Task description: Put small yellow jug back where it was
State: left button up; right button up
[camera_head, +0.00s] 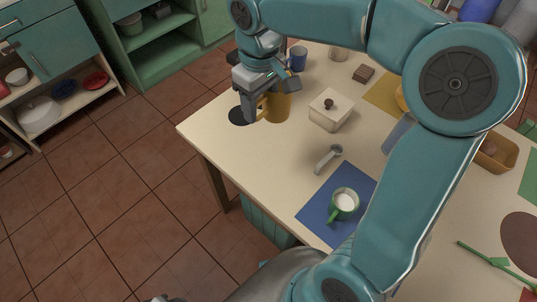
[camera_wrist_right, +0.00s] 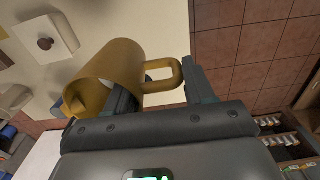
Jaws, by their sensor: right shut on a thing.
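The small yellow jug (camera_head: 277,108) is near the table's far left corner in the head view. In the right wrist view the jug (camera_wrist_right: 107,72) lies across the picture, its handle between the two fingers. My right gripper (camera_head: 258,114) is shut on the jug at its handle. Whether the jug touches the table cannot be told. A dark round spot (camera_head: 238,116) lies on the table just left of the gripper and jug. My left gripper is not in view.
A cream box with a dark knob (camera_head: 329,112) stands right of the jug, a blue cup (camera_head: 298,59) behind it. A grey scoop (camera_head: 327,158) and a green-handled white cup (camera_head: 343,204) on a blue mat (camera_head: 315,205) are nearer. The table's left edge is close.

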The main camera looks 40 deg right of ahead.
notch_tip(320, 180, down, 19)
jog(key=shift+s+f+b, duration=0.1)
jog(key=shift+f+b, duration=0.05)
jog(key=shift+b, duration=0.9)
jog(key=shift+f, duration=0.2)
jog(key=o, duration=1.3)
jog(key=shift+r, duration=0.1)
jog(key=shift+o, duration=0.2)
